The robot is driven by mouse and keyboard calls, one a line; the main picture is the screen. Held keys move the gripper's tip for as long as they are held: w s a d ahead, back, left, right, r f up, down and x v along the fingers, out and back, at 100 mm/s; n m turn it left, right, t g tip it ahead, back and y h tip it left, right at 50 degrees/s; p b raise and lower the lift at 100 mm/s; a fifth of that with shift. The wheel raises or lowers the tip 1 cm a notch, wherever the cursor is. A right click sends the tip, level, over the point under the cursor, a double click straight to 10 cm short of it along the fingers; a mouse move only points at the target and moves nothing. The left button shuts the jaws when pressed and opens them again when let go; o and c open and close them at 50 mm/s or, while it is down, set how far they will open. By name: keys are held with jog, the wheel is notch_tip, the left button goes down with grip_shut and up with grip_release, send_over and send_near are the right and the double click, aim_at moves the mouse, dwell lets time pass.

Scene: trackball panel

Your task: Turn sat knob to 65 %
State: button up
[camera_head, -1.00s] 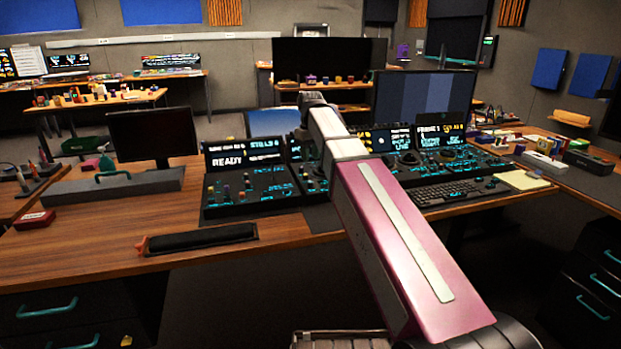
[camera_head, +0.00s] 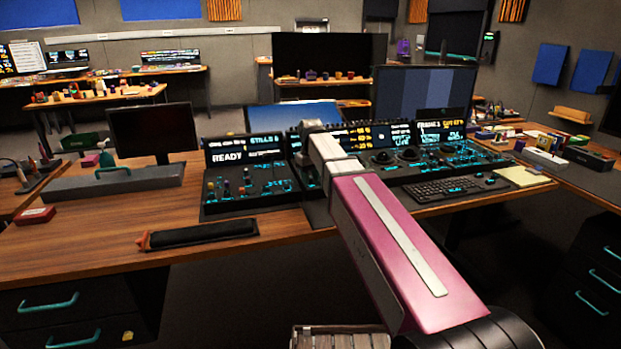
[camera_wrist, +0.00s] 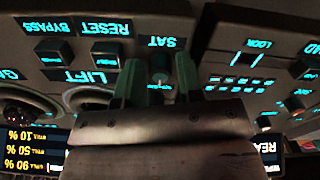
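In the wrist view the panel appears upside down. The sat knob (camera_wrist: 160,64), a small dark round knob, sits just below its cyan SAT label (camera_wrist: 163,42). My gripper (camera_wrist: 158,74) has its two greenish fingers apart, one on each side of the knob in the picture. I cannot tell whether either finger touches it. The knob's pointer and setting are not readable. In the head view my arm covers this part of the control panel (camera_head: 250,190), and the gripper and knob are hidden.
LIFT (camera_wrist: 92,76), RESET (camera_wrist: 104,29) and BYPASS (camera_wrist: 52,28) labels with their controls lie left of the fingers in the wrist view. Trackballs (camera_head: 409,154), a keyboard (camera_head: 445,190) and monitors stand around the panel.

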grip_shut()
jog(key=m, duration=0.3)
jog(key=shift+m, duration=2.6)
grip_release()
